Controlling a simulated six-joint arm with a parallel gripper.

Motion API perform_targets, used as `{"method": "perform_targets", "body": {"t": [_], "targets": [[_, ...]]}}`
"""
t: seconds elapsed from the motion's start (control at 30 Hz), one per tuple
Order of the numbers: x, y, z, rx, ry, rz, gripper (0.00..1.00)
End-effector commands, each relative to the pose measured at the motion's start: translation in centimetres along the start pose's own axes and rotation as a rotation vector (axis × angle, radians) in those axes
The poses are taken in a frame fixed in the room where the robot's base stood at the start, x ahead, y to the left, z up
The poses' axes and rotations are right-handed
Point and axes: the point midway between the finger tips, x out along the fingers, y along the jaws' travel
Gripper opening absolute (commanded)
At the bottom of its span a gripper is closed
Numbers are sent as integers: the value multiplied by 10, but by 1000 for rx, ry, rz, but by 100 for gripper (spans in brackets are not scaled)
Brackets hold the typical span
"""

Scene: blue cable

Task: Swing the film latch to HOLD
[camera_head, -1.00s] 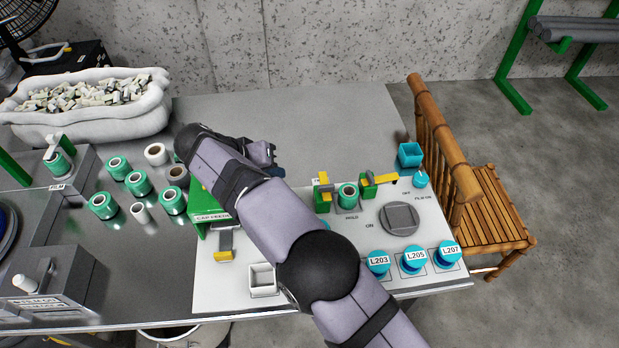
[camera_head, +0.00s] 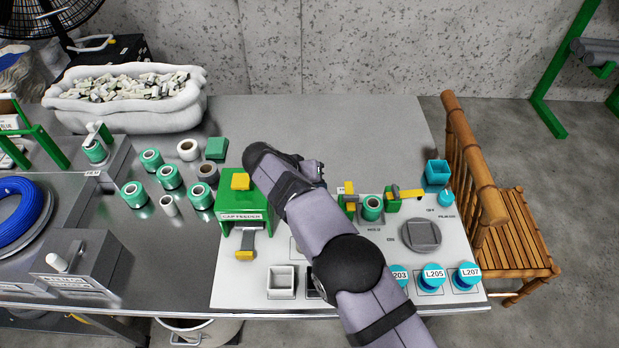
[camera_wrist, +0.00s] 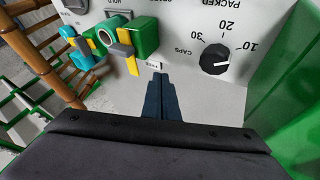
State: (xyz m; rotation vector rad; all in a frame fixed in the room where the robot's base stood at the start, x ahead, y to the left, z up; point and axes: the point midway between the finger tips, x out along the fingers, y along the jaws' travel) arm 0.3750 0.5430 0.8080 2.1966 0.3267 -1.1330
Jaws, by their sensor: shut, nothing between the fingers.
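A green block with a yellow upright piece (camera_head: 349,201) stands on the white panel, left of a green film roll (camera_head: 372,208). A second green block (camera_head: 393,201) stands right of the roll, its yellow lever (camera_head: 410,194) pointing right. I cannot tell which yellow part is the film latch. The word HOLD is printed in front of the roll. My gripper (camera_wrist: 160,88) is shut and empty, its tips just short of the near green block (camera_wrist: 145,36) and its yellow lever (camera_wrist: 127,55) in the wrist view. My arm partly hides it in the head view.
The green cap feeder (camera_head: 240,206) stands left of my arm. A grey knob (camera_head: 422,234), several blue spools and a blue cup (camera_head: 437,171) are to the right. A black dial (camera_wrist: 215,60) is beside my fingers.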

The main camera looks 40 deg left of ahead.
Motion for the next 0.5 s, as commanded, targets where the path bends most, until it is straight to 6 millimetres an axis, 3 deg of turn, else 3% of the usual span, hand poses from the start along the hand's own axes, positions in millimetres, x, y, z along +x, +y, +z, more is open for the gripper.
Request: {"method": "perform_targets", "body": {"t": [0.07, 0.5], "targets": [[15, 1, 0, -1, -3, 1, 0], [31, 33, 0, -1, 0, 0, 0]]}}
